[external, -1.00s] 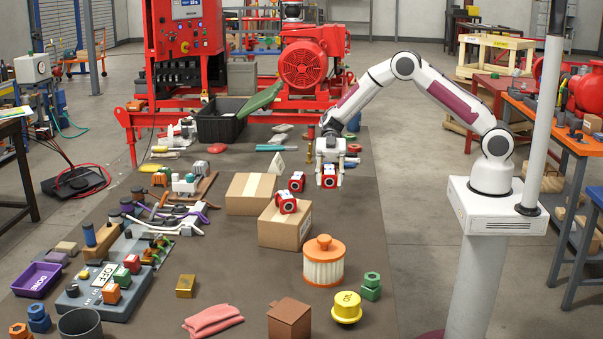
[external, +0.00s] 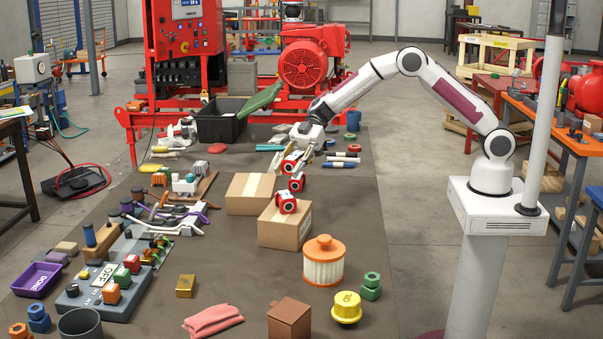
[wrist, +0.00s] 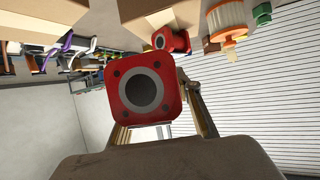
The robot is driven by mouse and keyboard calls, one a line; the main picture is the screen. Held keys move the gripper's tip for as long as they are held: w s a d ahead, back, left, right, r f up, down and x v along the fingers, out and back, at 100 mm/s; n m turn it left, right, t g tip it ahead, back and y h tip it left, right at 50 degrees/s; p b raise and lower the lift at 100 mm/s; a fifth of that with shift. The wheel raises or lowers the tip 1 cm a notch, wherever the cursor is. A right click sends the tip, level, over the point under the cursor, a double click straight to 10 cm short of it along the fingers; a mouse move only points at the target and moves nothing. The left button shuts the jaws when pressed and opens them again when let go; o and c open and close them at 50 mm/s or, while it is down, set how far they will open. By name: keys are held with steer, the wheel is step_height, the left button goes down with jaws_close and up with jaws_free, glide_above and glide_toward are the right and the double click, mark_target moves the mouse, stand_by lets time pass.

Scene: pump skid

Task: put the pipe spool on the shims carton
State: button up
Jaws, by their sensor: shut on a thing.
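Another carton (external: 247,199), with a bare top, stands just behind and left. I cannot read which carton is the shims carton.
An orange-and-white filter (external: 323,265) stands right of the front carton. A black crate (external: 219,127) and a green sheet-like thing (external: 262,97) are behind. Valves and pipes crowd the left; the table right of the cartons is mostly clear.

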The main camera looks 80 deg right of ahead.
steer(key=w+d+r+m+t+h, duration=0.3)
steer(key=w+d+m+t, duration=0.15)
steer(key=w, duration=0.35)
steer(key=m+t+h, duration=0.3)
steer(key=m+h, duration=0.1)
steer(key=m, duration=0.1)
glide_above(257, 186)
steer(key=shift+a+f, duration=0.15)
steer(key=shift+f, duration=0.9)
steer(key=shift+f, duration=3.1)
steer(key=shift+f, duration=0.15)
steer(key=shift+f, duration=1.7)
steer(key=shift+f, duration=0.15)
steer(key=o, duration=1.3)
